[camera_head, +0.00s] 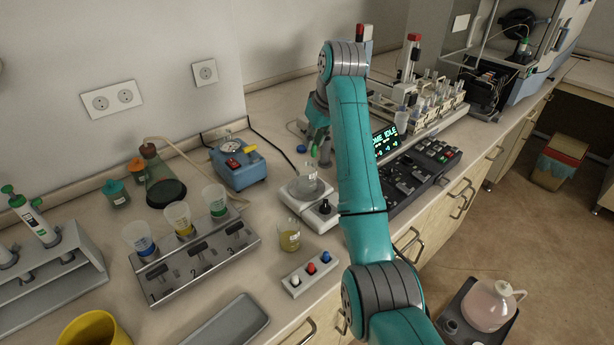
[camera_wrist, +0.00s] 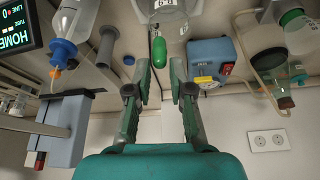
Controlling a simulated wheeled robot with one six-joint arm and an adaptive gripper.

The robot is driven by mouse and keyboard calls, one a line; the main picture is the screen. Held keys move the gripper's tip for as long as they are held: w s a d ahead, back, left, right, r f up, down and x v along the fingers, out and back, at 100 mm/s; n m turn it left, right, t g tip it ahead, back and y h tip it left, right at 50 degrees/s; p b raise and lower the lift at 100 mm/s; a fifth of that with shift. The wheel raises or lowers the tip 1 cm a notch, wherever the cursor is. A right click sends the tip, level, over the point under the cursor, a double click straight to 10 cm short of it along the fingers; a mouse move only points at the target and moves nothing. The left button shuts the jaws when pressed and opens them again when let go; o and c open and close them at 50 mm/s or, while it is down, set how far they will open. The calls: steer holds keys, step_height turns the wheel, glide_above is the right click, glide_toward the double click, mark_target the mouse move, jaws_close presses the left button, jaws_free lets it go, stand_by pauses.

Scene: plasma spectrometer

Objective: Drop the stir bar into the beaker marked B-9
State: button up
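The green capsule-shaped stir bar (camera_wrist: 158,48) shows just past my fingertips in the wrist view, with a gap on each side. My gripper (camera_wrist: 158,66) is open, its two fingers apart. In the head view, my gripper is partly hidden by my arm, above a clear glass beaker (camera_head: 306,186) on a white stirrer plate (camera_head: 306,205). The beaker also shows in the wrist view (camera_wrist: 172,18), close beyond the stir bar. The stir bar appears above the beaker, touching neither finger.
A small beaker of yellow liquid (camera_head: 289,238) stands in front of the stirrer. A blue device (camera_head: 238,164) and a metal rack with cups (camera_head: 196,262) stand left. A black control panel (camera_head: 414,172) lies right. A three-button box (camera_head: 310,272) is near the front edge.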

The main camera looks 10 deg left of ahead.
steer(key=shift+o, duration=1.1)
steer(key=shift+r, duration=0.1)
